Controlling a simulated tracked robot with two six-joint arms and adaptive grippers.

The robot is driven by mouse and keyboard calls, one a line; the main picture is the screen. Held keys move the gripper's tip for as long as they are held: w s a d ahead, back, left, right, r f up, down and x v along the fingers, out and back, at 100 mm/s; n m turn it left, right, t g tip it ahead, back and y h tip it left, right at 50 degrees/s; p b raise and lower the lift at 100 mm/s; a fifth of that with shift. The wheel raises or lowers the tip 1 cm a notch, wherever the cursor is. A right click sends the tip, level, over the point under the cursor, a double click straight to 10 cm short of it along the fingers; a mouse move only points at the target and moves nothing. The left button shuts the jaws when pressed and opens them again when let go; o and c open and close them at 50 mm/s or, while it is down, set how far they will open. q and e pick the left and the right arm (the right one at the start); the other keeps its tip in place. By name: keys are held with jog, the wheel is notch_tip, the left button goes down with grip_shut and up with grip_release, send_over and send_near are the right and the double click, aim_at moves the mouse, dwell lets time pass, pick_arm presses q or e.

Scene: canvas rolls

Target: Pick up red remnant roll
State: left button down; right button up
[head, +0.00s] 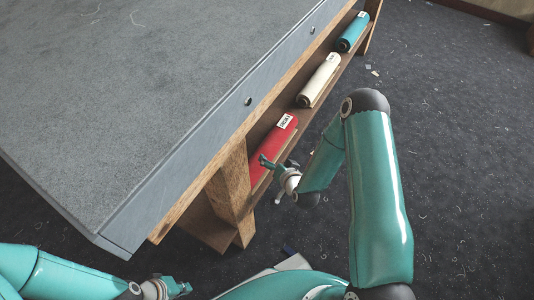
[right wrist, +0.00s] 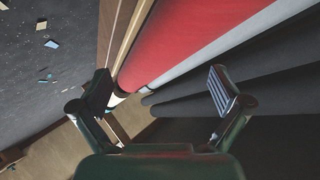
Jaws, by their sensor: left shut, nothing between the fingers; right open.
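The red remnant roll (head: 270,151) lies on the shelf under the table's edge, with a white label near its far end. Its near end is partly hidden by my right gripper (head: 272,168), which is beside it. In the right wrist view the red roll (right wrist: 178,42) runs between and ahead of the open fingers of my right gripper (right wrist: 160,88), with nothing held. I cannot tell whether a finger touches the roll. My left gripper (head: 180,288) is low at the bottom of the head view, away from the roll, shut and empty.
A cream roll (head: 319,80) and a teal roll (head: 352,32) lie farther along the same shelf (head: 303,118). The grey-topped table (head: 150,80) overhangs it, with a wooden leg (head: 231,185) near the red roll. Scraps litter the dark floor (head: 460,130), which is otherwise open.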

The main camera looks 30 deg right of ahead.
aim_at(272, 154)
jog(key=shift+w+f, duration=0.35)
jog(key=shift+w, duration=0.3)
jog(key=shift+d+r+b+x, duration=0.15)
jog(key=shift+b+x, duration=0.25)
jog(key=shift+x, duration=0.5)
jog(key=shift+d+r+b+x, duration=0.15)
jog(key=shift+b+x, duration=0.2)
jog(key=shift+x, duration=0.5)
jog(key=shift+d+b+x, duration=0.15)
jog(key=shift+b+x, duration=0.25)
jog(key=shift+x, duration=0.5)
jog(key=shift+c, duration=0.2)
